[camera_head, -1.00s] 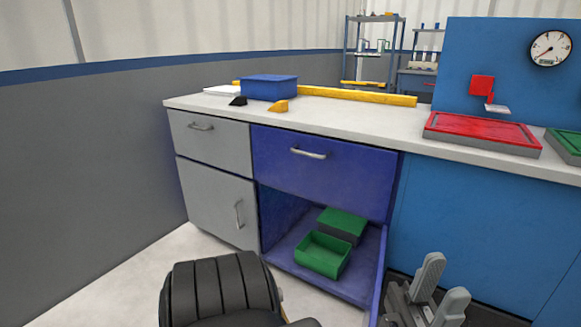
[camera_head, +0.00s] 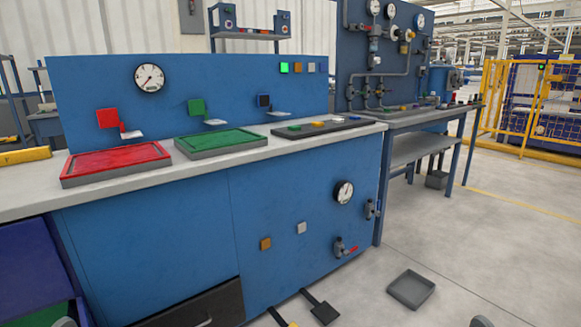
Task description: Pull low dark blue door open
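The dark blue cabinet (camera_head: 32,236) is cut off at the left edge. Its upper drawer front is partly in view, and the low compartment beneath stands open. A sliver of a green bin (camera_head: 45,317) shows inside. A dark blue upright edge (camera_head: 78,292) borders the opening on the right; I cannot tell whether it is the door or the side wall. Small rounded grey tips, perhaps of my grippers, show at the bottom edge, one at the lower left and one at the lower right. Their opening is not visible.
The blue workbench (camera_head: 150,235) fills the middle, with red (camera_head: 110,165) and green (camera_head: 215,145) trays on top. A black drawer (camera_head: 205,305) sits low. Pedals (camera_head: 320,308) and a grey tray (camera_head: 411,289) lie on the floor. The floor at the right is largely clear.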

